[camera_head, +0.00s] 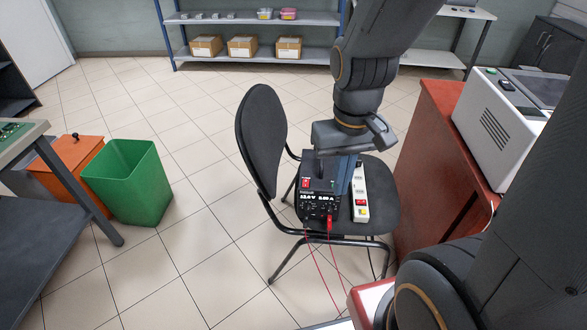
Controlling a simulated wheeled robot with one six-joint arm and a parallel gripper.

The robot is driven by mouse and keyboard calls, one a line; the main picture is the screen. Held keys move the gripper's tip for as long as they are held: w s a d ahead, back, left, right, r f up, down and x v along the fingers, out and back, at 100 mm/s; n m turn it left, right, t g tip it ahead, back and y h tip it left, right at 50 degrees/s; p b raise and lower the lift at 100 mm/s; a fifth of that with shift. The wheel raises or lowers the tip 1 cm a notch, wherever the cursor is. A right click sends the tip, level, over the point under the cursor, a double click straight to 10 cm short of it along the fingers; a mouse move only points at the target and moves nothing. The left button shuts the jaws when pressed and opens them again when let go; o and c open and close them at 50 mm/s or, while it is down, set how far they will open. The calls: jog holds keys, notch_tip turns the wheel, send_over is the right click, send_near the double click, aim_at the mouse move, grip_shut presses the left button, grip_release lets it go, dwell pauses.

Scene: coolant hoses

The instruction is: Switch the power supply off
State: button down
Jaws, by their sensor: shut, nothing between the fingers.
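The power supply (318,201) is a black box with white lettering on its front, sitting on the seat of a black chair (263,140). A red switch (305,183) shows on its upper left part. Red plugs and leads (330,225) come from its front and hang down past the seat. My gripper (342,190) points down at the power supply's right side, with its fingers together. Whether the fingertips touch the box cannot be told. My gripper and wrist hide part of the box's top and back.
A white power strip (360,195) with a red switch lies on the seat, right beside the power supply. A red cabinet (430,150) carrying a white machine (500,125) stands close on the right. A green bin (128,183) and open tiled floor are at left.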

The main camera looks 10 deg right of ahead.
jog(key=n+t+p, duration=0.1)
jog(key=n+p, duration=0.4)
jog(key=n, duration=0.9)
send_over(304, 181)
jog(key=s, duration=0.2)
notch_tip(304, 181, down, 9)
jog(key=shift+a, duration=0.2)
jog(key=f+p, duration=0.1)
jog(key=f, duration=0.3)
jog(key=w+f+p, duration=0.1)
jog(key=f, duration=0.3)
jog(key=f+p, duration=0.1)
jog(key=f, duration=0.4)
jog(key=shift+w+d+f, duration=0.1)
jog(key=shift+w+d, duration=0.15)
jog(key=shift+w+f+p, duration=0.1)
jog(key=shift+f+p, duration=0.2)
